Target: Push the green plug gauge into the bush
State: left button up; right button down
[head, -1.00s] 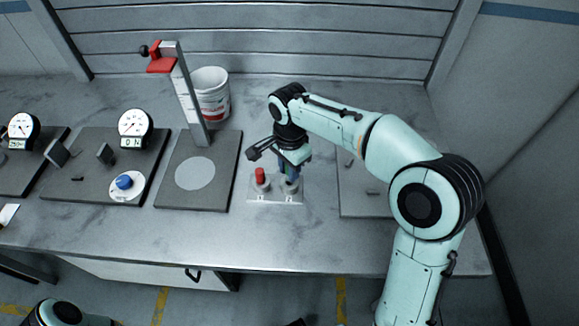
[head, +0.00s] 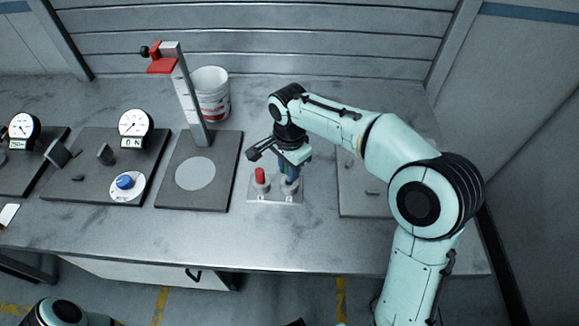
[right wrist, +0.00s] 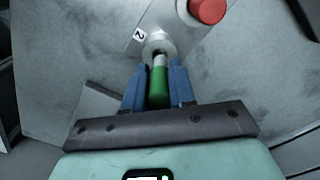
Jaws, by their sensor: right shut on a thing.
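The green plug gauge (right wrist: 158,90) is between the two blue fingers of my right gripper (right wrist: 158,92) in the right wrist view. The gripper is shut on it. Its pale lower end points at the metal bush (right wrist: 157,45) beside the label 2 and meets or overlaps the bush mouth; I cannot tell how deep it is. In the head view my right gripper (head: 289,168) is directly above that bush (head: 290,187) and hides most of the gauge. My left gripper is not in view.
A red plug (head: 260,175) stands in the neighbouring bush on the same light plate (head: 275,200). Left of it are a dark stand base (head: 222,185) with a tall post, a white bucket (head: 211,95) and dial gauges (head: 136,125).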

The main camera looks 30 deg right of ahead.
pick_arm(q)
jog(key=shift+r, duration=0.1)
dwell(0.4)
pick_arm(e)
jog(key=shift+f, duration=0.2)
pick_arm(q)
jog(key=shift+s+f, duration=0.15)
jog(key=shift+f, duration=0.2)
pick_arm(e)
jog(key=shift+f, duration=0.3)
pick_arm(q)
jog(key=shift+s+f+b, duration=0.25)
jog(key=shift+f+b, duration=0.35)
jog(key=shift+b, duration=0.15)
pick_arm(e)
jog(key=shift+f, duration=0.95)
jog(key=c, duration=0.8)
grip_release()
jog(key=shift+c, duration=0.2)
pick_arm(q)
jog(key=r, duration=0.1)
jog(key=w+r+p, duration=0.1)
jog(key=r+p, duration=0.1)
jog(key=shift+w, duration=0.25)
pick_arm(e)
notch_tip(320, 180, up, 13)
jog(key=shift+r, duration=0.15)
